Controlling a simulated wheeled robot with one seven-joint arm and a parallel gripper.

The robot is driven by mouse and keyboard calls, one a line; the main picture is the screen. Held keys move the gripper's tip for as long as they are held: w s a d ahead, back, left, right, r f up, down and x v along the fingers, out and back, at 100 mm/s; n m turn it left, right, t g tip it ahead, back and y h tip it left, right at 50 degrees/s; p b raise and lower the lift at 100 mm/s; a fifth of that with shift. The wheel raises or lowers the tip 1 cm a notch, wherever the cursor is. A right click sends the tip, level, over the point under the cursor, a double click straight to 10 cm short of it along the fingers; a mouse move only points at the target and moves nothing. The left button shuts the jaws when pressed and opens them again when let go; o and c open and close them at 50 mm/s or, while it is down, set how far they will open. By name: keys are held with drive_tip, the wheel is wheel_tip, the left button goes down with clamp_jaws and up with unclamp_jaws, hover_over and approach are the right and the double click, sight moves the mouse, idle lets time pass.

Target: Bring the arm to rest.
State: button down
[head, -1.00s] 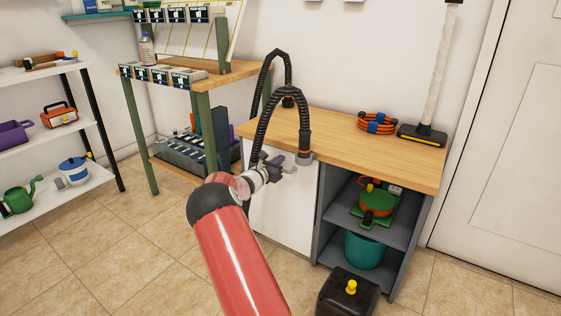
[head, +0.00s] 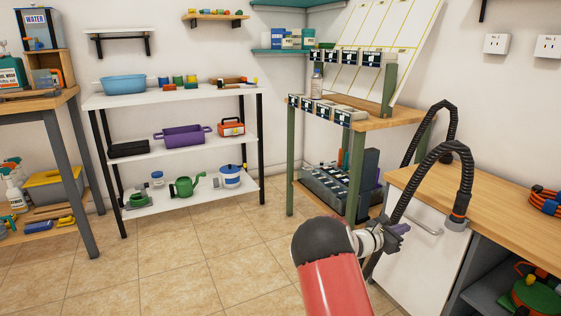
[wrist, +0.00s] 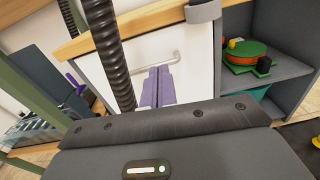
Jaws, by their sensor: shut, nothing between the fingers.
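My red arm (head: 336,282) reaches forward from the bottom of the head view. My gripper (head: 400,229) is at its end, in front of the white cabinet door beside the bench. Its purple-grey fingers (wrist: 157,88) are together and empty in the wrist view. In that picture they overlap the white door (wrist: 180,48), close to its bar handle (wrist: 168,62). I cannot tell whether they touch it. The handle also shows in the head view (head: 425,222), just right of my gripper.
A black ribbed hose (head: 424,172) arches over the wooden bench top (head: 500,200), close to my gripper. A green-legged rack (head: 290,165) stands behind my arm. White shelves (head: 180,95) stand at the back left. The tiled floor (head: 190,260) left of my arm is clear.

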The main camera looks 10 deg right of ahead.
drive_tip(key=s+a+r+m+g+y+p, duration=0.1)
drive_tip(key=s+a+r+m+g+y, duration=0.1)
drive_tip(key=s+a+r+m+y, duration=0.5)
drive_tip(key=s+a+r+m+g, duration=0.1)
drive_tip(key=s+m+g, duration=0.1)
drive_tip(key=s+m, duration=0.65)
drive_tip(key=s+a+r+m+t+y, duration=0.1)
drive_tip(key=s+a+y, duration=0.2)
drive_tip(key=s+a, duration=0.4)
drive_tip(key=s+a+r+m+t+y+p, duration=0.1)
drive_tip(key=s+a+r+m+y, duration=0.1)
drive_tip(key=s+a, duration=0.6)
drive_tip(key=s+a+r+m+t+y, duration=0.1)
drive_tip(key=s+a+m+t+y, duration=0.1)
drive_tip(key=s+a+y, duration=0.2)
drive_tip(key=s+a, duration=0.3)
drive_tip(key=s, duration=0.1)
drive_tip(key=shift+a+r+y, duration=0.2)
drive_tip(key=shift+r+y, duration=0.05)
drive_tip(key=shift+y, duration=0.15)
drive_tip(key=shift+m, duration=0.25)
